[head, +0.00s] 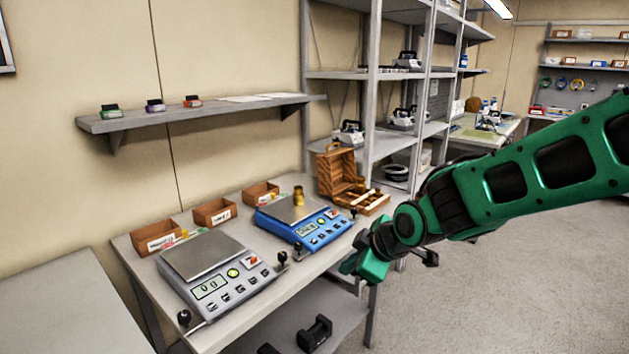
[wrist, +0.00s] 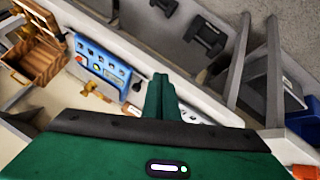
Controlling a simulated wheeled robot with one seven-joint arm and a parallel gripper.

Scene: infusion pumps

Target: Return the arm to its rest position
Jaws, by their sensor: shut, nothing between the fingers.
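My green arm (head: 540,175) reaches in from the right in the head view. My gripper (head: 362,268) is at the front right edge of the bench, right of the blue scale, and touches nothing that I can see. In the wrist view my gripper (wrist: 160,92) shows its two green fingers together, shut and empty. The blue scale (head: 318,232) stands on the bench with a brass weight (head: 298,196) on its pan. The blue scale also shows in the wrist view (wrist: 100,62).
A grey scale (head: 215,275) stands at the bench's front left. Small wooden bins (head: 157,237) line the back, and an open wooden case (head: 340,172) stands at the far end. Metal shelving (head: 375,100) rises behind. The floor (head: 500,290) at right is clear.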

